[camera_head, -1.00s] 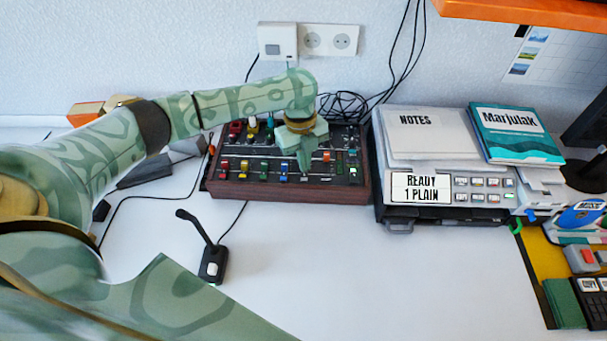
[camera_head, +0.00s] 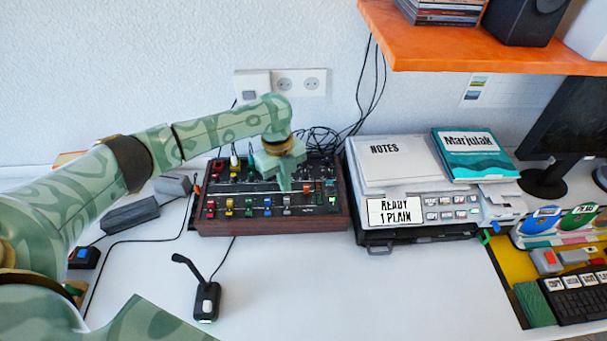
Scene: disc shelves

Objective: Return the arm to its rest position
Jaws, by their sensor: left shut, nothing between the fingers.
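My left arm (camera_head: 100,180) comes in from the left, patterned in green, and reaches over the mixer with coloured sliders (camera_head: 268,227). My left gripper (camera_head: 284,184) is shut and empty, its fingertips pointing down over the middle of the mixer. I cannot tell whether the fingertips touch the mixer. The gripper and wrist hide some of the mixer's sliders. My right gripper is not in view.
A small microphone (camera_head: 206,296) stands in front of the mixer. A printer (camera_head: 440,214) with notes and a teal book (camera_head: 474,152) is right of it. An orange shelf (camera_head: 470,52) overhangs at upper right. The front middle of the table (camera_head: 350,300) is clear.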

